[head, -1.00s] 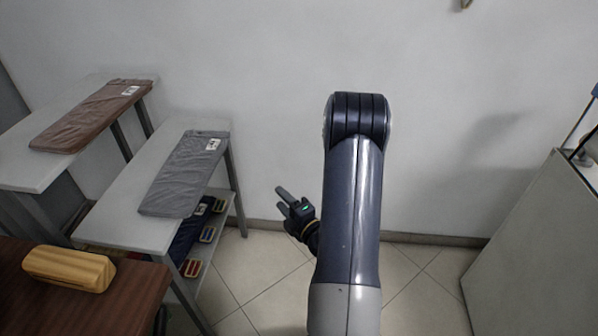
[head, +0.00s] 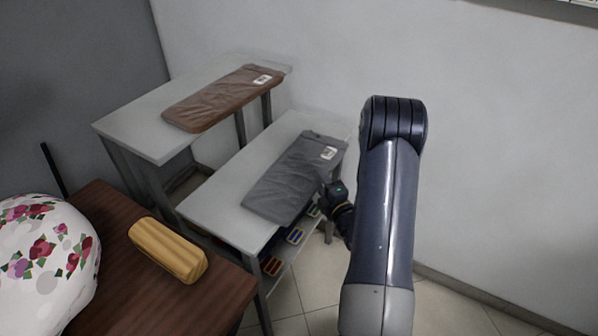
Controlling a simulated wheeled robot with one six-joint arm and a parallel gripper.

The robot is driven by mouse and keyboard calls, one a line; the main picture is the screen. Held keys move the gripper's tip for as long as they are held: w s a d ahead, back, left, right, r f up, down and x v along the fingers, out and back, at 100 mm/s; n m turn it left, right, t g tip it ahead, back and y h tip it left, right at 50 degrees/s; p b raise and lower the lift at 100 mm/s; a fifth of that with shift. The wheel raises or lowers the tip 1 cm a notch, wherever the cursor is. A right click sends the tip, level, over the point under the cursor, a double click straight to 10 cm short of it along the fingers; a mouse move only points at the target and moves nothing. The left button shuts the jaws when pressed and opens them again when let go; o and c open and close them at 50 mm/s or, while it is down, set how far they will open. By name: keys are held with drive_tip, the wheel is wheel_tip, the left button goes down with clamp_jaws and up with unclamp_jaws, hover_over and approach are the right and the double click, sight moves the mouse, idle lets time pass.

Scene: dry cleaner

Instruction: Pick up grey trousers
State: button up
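The grey trousers (head: 296,177) lie folded flat, with a white tag at the far end, on the lower light grey table (head: 218,203) in the middle of the head view. My gripper (head: 323,187) is at the right edge of this table, beside the trousers in the picture. Its fingers are small and hard to make out against the grey cloth; a second earlier they showed apart. It holds nothing that I can see. I cannot tell whether it touches the trousers or how high it is above them.
Brown folded trousers (head: 222,98) lie on a higher grey table (head: 135,125) behind. A dark wooden table (head: 125,285) at the front left carries a wooden block (head: 168,250) and a flowered white round object (head: 40,255). Coloured items sit on the shelf below. Floor is clear at right.

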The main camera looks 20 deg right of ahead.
clamp_jaws()
drive_tip(key=shift+r, duration=0.15)
idle(0.4)
